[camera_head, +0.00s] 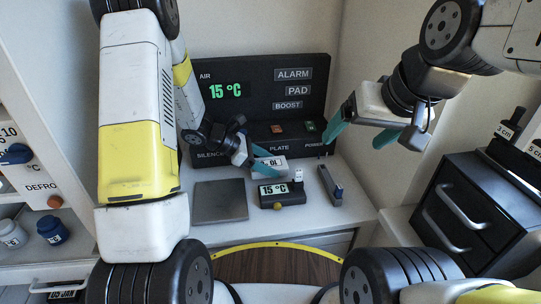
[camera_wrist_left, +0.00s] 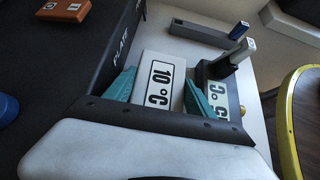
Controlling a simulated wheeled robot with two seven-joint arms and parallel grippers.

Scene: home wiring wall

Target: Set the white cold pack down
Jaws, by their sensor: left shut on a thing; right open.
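The white cold pack (camera_wrist_left: 157,83) is a white block marked "10 °C", seen between the teal fingers of my left gripper (camera_wrist_left: 160,92) in the left wrist view. In the head view the pack (camera_head: 271,169) is at the foot of the black panel, behind the small display unit, partly covered by a finger. My left gripper (camera_head: 262,161) is shut on it. I cannot tell whether its underside touches the white counter. My right gripper (camera_head: 362,132) is open and empty, up at the right of the panel.
The white counter (camera_head: 245,232) holds a dark flat plate (camera_head: 220,200), a "15 °C" display unit (camera_head: 282,194) and a grey bar (camera_head: 331,185). The black panel (camera_head: 264,98) stands behind. Black drawers (camera_head: 462,210) are at right; jars (camera_head: 52,229) stand at left.

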